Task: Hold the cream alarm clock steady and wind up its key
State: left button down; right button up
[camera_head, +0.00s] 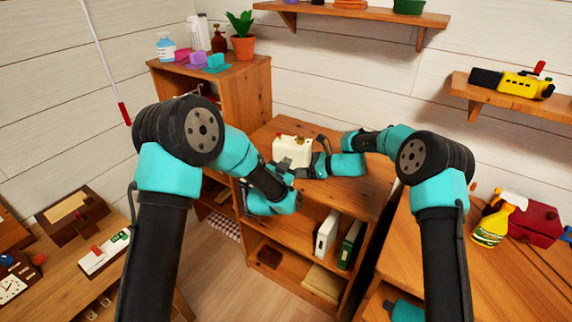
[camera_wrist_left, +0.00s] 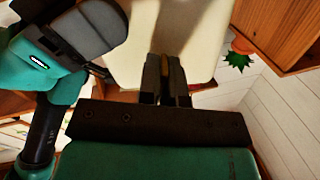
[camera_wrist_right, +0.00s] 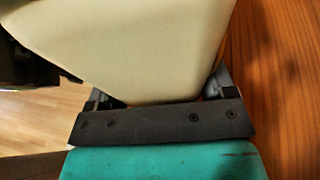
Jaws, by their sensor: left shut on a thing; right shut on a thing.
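The cream alarm clock (camera_head: 290,151) stands on top of the wooden shelf unit in the head view. My right gripper (camera_head: 314,160) is shut on the clock's body from the right; in the right wrist view the cream body (camera_wrist_right: 130,45) fills the space between the jaws. My left gripper (camera_head: 286,174) is at the clock's near side. In the left wrist view its fingers (camera_wrist_left: 167,75) are close together on a thin brownish key (camera_wrist_left: 175,72), with the clock body (camera_wrist_left: 190,30) right behind. Most of the key is hidden by the fingers.
The shelf unit's top (camera_head: 345,195) is bare around the clock. A taller cabinet (camera_head: 240,95) with a potted plant (camera_head: 242,37) and bottles stands behind left. A desk (camera_head: 480,265) with a spray bottle (camera_head: 497,220) is at the right. Wall shelves hang above.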

pick_arm(q)
jog(key=m, duration=0.4)
jog(key=shift+m, duration=0.3)
jog(key=m, duration=0.3)
jog(key=shift+m, duration=0.3)
jog(key=m, duration=0.4)
jog(key=shift+m, duration=1.9)
jog(key=c, duration=1.3)
grip_release()
jog(key=shift+s, duration=0.1)
jog(key=v, duration=1.2)
